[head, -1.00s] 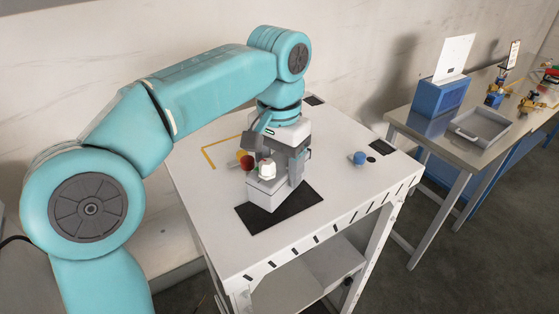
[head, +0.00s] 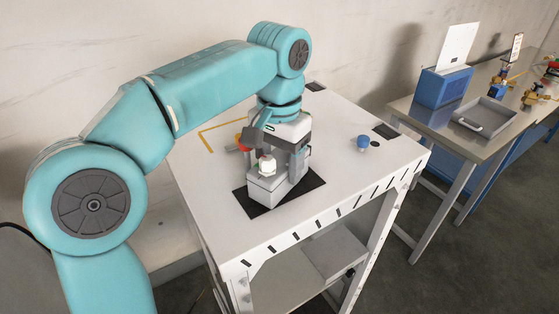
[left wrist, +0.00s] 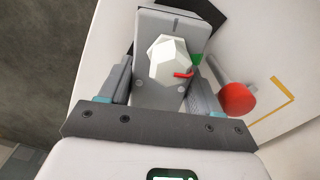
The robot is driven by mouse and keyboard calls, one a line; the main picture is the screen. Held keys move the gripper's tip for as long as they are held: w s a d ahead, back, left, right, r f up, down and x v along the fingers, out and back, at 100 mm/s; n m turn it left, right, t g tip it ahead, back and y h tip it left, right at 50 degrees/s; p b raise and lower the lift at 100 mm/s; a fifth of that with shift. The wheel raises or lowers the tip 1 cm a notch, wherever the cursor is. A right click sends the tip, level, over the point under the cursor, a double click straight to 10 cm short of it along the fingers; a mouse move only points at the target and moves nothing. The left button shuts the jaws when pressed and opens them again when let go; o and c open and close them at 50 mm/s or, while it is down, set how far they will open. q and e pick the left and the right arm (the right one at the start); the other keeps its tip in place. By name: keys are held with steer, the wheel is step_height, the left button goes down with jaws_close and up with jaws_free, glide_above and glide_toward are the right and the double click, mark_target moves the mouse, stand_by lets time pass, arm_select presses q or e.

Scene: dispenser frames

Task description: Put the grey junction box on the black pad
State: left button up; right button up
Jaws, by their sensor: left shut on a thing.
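The grey junction box (head: 266,189) has a pale faceted knob (head: 267,165) on top. My left gripper (head: 276,170) is shut on the box, with a finger on each side. The black pad (head: 312,181) lies on the white table, and the box is upright over it. I cannot tell whether the box's base touches the pad. In the left wrist view the box (left wrist: 152,99) stands between my fingers (left wrist: 163,88), with small green and red bits by the knob; a dark part of the pad (left wrist: 207,14) shows behind it. My right gripper is not in view.
A red round knob (left wrist: 237,99) stands close beside the gripper. A blue round-topped item (head: 363,142) sits on the table's right side. Yellow corner tape (head: 208,140) marks the left. A second table holds a blue box (head: 443,87) and a grey tray (head: 484,117).

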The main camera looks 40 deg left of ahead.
arm_select(q)
steer(key=shift+f, duration=0.35)
steer(key=o, duration=1.4)
steer(key=shift+d, duration=0.15)
steer(key=shift+r, duration=0.15)
